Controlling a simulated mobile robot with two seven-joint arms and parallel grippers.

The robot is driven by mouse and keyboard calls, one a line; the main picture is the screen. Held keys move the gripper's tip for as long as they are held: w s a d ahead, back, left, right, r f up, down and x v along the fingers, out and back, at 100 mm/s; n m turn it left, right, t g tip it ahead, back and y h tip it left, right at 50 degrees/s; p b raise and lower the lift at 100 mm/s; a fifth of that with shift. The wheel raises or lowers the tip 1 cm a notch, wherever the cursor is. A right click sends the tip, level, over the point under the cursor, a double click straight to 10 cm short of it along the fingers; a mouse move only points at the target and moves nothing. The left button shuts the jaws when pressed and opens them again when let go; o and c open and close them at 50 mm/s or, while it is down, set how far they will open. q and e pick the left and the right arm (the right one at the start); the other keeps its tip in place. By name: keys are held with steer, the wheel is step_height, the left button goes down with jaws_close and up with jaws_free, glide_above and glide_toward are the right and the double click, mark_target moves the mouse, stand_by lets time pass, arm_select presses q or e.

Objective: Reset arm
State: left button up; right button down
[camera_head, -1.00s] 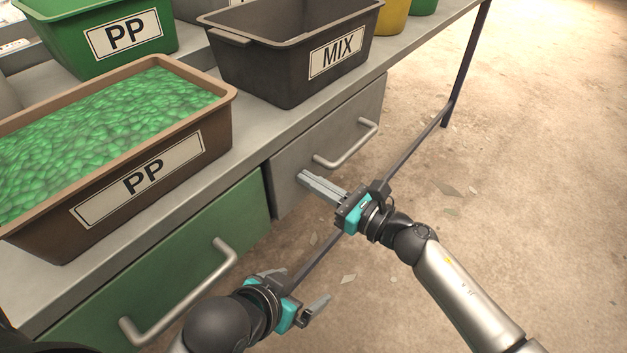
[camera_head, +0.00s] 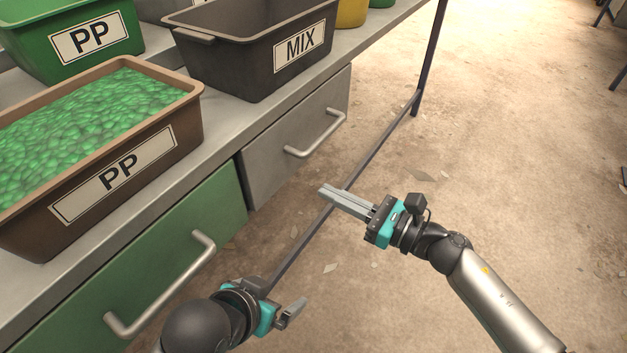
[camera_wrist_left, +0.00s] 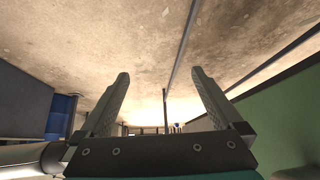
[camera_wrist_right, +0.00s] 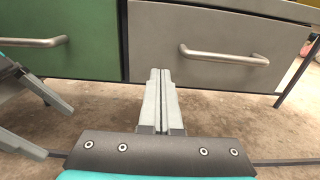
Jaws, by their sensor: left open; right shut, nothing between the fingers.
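My left gripper (camera_head: 272,296) is at the bottom of the head view, in front of the green drawer, its fingers spread and empty. Its open fingers also show in the left wrist view (camera_wrist_left: 160,100). My right gripper (camera_head: 325,193) is near the middle of the head view, apart from the grey drawer, with its fingers together and nothing between them. In the right wrist view its closed fingers (camera_wrist_right: 161,75) point toward the drawer fronts, and part of my left gripper shows at the left edge.
The workbench has a green drawer (camera_head: 150,262) and a grey drawer (camera_head: 290,130), both with bar handles. On top stand a brown PP bin (camera_head: 175,115) of green pieces, a green PP bin (camera_head: 30,45) and a dark MIX bin (camera_head: 235,60). Floor (camera_head: 500,150) at right is mostly open.

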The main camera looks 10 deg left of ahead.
arm_select(q)
steer(key=shift+s+a+r+g+y, duration=0.15)
steer(key=shift+s+a+g+y, duration=0.2)
steer(key=shift+s+a, duration=0.25)
arm_select(e)
steer(key=shift+v, duration=1.5)
